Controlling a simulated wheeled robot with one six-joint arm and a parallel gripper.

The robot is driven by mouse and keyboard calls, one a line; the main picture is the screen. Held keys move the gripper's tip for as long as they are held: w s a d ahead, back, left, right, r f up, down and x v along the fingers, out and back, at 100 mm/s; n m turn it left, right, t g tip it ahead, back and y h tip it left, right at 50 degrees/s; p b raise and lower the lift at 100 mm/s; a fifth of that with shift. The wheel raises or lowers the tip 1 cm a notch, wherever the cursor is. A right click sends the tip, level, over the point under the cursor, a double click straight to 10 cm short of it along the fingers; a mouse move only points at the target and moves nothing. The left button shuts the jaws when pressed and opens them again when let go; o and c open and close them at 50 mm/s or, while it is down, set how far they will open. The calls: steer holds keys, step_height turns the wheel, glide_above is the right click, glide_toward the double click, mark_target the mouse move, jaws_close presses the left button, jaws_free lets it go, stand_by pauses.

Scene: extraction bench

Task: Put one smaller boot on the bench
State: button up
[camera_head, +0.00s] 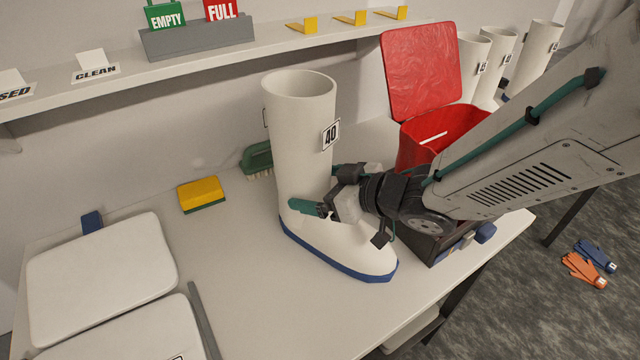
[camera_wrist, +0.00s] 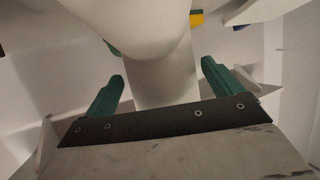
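A tall white boot (camera_head: 300,140) with a blue sole and a tag reading 40 stands upright on the bench (camera_head: 250,310). My gripper (camera_head: 318,204) is at the boot's near side, low on the shaft above the foot. One green finger shows in front of the boot; the other is not clear in the head view. In the wrist view my gripper (camera_wrist: 163,72) has its two green fingers spread wide, with the white boot (camera_wrist: 145,30) beyond and between them, and gaps beside it. Several more white boots (camera_head: 473,65) stand at the back right, their tags too small to read.
A red bin (camera_head: 420,150) with a raised lid (camera_head: 425,70) stands right of the boot. A yellow sponge (camera_head: 201,194) and green brush (camera_head: 257,158) lie behind. White pads (camera_head: 100,275) cover the left. A shelf (camera_head: 210,68) runs above. Gloves (camera_head: 583,270) lie on the floor.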

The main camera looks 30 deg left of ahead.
steer(key=shift+o, duration=0.2)
steer(key=shift+r, duration=0.1)
steer(key=shift+d+r, duration=0.1)
steer(key=shift+r, duration=0.05)
steer(key=v, duration=1.1)
steer(key=shift+d+r, duration=0.15)
steer(key=shift+d, duration=0.2)
